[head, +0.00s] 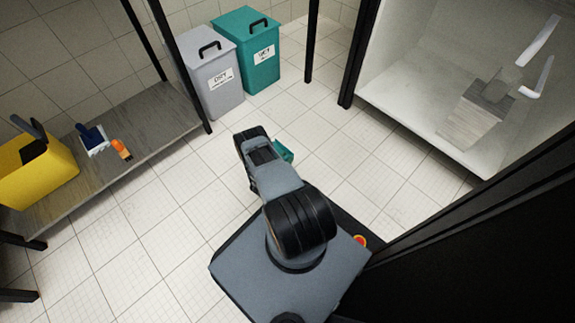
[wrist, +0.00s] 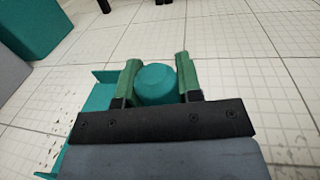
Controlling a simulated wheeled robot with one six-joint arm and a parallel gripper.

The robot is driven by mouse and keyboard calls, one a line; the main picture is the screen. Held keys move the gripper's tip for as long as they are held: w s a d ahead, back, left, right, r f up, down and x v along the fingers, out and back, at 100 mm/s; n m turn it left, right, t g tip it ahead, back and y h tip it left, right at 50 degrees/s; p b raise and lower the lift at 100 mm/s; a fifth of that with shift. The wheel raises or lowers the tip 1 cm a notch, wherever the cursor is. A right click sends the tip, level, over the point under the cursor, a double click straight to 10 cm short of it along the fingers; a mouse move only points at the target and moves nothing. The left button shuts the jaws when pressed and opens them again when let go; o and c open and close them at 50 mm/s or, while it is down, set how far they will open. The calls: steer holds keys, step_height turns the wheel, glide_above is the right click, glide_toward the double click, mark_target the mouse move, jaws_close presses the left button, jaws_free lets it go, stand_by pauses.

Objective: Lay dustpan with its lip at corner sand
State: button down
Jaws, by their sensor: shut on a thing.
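The teal dustpan (wrist: 104,76) is held in my gripper (wrist: 156,72). The green finger pads are closed on both sides of its round teal handle. The pan extends left behind my gripper's dark bar, which hides much of it. In the head view only a small teal part of the dustpan (head: 284,152) shows beside my arm, over the tiled floor. Dark specks that look like sand (wrist: 58,138) lie on the tiles left of the pan in the wrist view. I cannot tell whether the lip touches the floor.
A grey bin (head: 213,88) and a teal bin (head: 246,62) stand at the back. At left, a low grey shelf (head: 150,108) holds a yellow bucket (head: 40,178), a blue-and-white item (head: 92,138) and an orange item (head: 121,149). A white cabinet (head: 400,98) stands at right. Open floor lies between.

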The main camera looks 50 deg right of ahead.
steer(key=shift+s+d+f+b, duration=0.1)
steer(key=shift+d+f+b, duration=0.1)
steer(key=shift+f+b, duration=0.6)
steer(key=shift+s+d+f+b, duration=0.1)
steer(key=shift+d+f+b, duration=0.15)
steer(key=shift+f, duration=0.95)
steer(key=shift+f, duration=0.2)
steer(key=c, duration=0.8)
jaws_free()
steer(key=shift+r, duration=0.15)
